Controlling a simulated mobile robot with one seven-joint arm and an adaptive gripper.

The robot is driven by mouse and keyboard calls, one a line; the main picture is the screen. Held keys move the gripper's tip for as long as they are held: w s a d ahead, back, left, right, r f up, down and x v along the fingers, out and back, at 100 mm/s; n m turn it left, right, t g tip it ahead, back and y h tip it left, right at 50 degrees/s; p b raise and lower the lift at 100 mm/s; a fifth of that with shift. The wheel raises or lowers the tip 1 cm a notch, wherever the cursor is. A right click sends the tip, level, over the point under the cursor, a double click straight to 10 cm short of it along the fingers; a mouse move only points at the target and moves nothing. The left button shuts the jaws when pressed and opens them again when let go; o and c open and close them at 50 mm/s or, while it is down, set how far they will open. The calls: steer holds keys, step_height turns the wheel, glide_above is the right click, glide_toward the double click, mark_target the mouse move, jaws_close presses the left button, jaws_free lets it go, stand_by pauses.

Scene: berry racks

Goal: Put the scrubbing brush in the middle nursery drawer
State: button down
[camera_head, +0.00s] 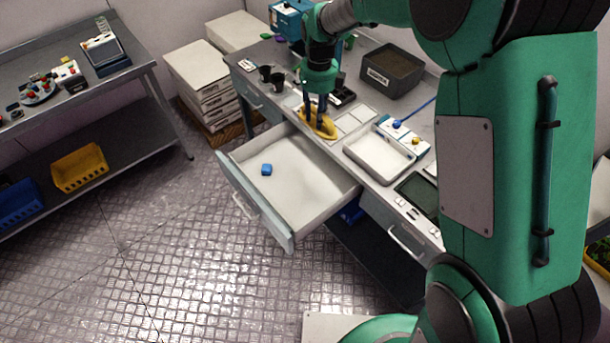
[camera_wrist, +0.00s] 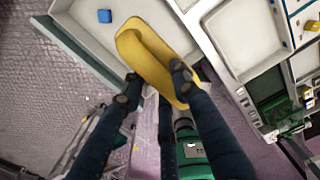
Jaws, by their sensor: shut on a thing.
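The scrubbing brush appears as a long yellow body (camera_head: 328,131); its bristles cannot be made out. It also shows in the wrist view (camera_wrist: 138,52). My gripper (camera_head: 316,118) points down and is shut on the brush, with the fingers (camera_wrist: 156,84) on its body in the wrist view. In the head view the brush is at the bench edge by the back of the drawer; its height above the bench is hard to tell. The middle nursery drawer (camera_head: 320,193) is pulled open, with a small blue block (camera_head: 266,170) inside and much bare floor.
The bench holds a white tray (camera_head: 376,165), a dark bin (camera_head: 391,70) and black pots (camera_head: 277,80). Drawers left (camera_head: 260,103) and right (camera_head: 405,242) look shut. A side table (camera_head: 140,62) stands left, with white boxes (camera_head: 197,75) behind. The floor before the drawer is clear.

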steer(key=s+a+f+b, duration=0.1)
steer(key=s+a+f, duration=0.1)
steer(key=s+a, duration=0.5)
glide_above(297, 200)
step_height(297, 200, down, 19)
steer(key=shift+f, duration=0.45)
steer(key=shift+f, duration=0.1)
step_height(297, 200, down, 6)
steer(key=b, duration=0.1)
stand_by(0.4)
steer(key=shift+w+f+b, duration=0.1)
steer(key=shift+f+b, duration=0.35)
steer(key=shift+f, duration=1.45)
steer(key=shift+f, duration=0.15)
